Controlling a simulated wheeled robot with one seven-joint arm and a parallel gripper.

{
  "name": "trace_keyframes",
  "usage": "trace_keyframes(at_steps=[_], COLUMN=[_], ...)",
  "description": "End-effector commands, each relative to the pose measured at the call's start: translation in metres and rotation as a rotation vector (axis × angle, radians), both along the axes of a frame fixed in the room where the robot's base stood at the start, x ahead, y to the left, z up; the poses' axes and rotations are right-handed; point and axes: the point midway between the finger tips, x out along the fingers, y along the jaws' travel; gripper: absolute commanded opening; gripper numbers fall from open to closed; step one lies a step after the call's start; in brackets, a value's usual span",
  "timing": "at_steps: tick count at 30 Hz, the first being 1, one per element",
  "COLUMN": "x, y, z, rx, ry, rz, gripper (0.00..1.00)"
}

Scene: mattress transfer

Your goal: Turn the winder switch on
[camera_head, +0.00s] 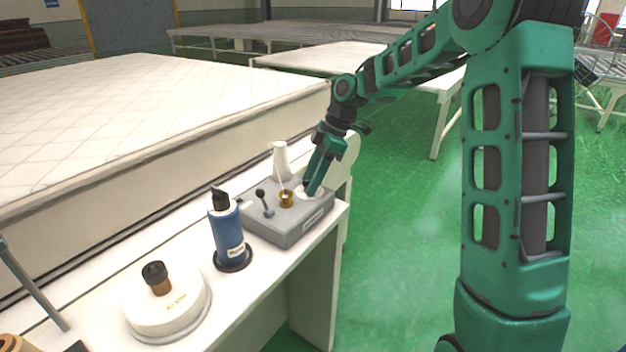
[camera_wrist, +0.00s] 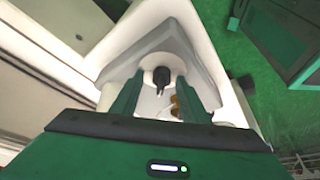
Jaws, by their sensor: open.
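The winder looks to be the grey box (camera_head: 289,230) at the far end of the white bench. On it are a black-knobbed lever (camera_head: 263,201), a small brass part (camera_head: 286,198) and a white round part partly hidden by my gripper. My gripper (camera_head: 312,188) points down over the box's right side. In the wrist view its green fingers (camera_wrist: 160,100) stand apart, with a black knob (camera_wrist: 161,77) showing between them near the tips. The brass part (camera_wrist: 176,104) shows by the right finger. I cannot tell whether the fingers touch the knob, or which way a switch is set.
A white cone (camera_head: 281,160) stands behind the brass part. A blue bottle (camera_head: 229,235) and a white round base (camera_head: 168,305) with a brown-and-black knob stand nearer on the bench. A large mattress (camera_head: 150,120) lies behind the bench.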

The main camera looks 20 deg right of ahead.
Motion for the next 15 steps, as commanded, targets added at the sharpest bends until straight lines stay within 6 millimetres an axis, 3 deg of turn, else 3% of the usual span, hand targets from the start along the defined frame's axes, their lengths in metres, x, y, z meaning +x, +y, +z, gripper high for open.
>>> trace_keyframes(at_steps=[5, 10, 12, 13, 15], x=[0.000, 0.000, 0.001, 0.001, 0.001], y=[0.000, 0.000, 0.000, -0.012, -0.006], z=[0.000, 0.000, 0.000, 0.001, 0.001], rx=[0.000, 0.000, 0.000, 0.000, 0.000], ry=[0.000, -0.001, -0.001, -0.001, -0.003], rz=[0.000, 0.000, -0.002, -0.007, -0.006], gripper=[0.41, 0.03, 0.01, 0.01, 0.01])
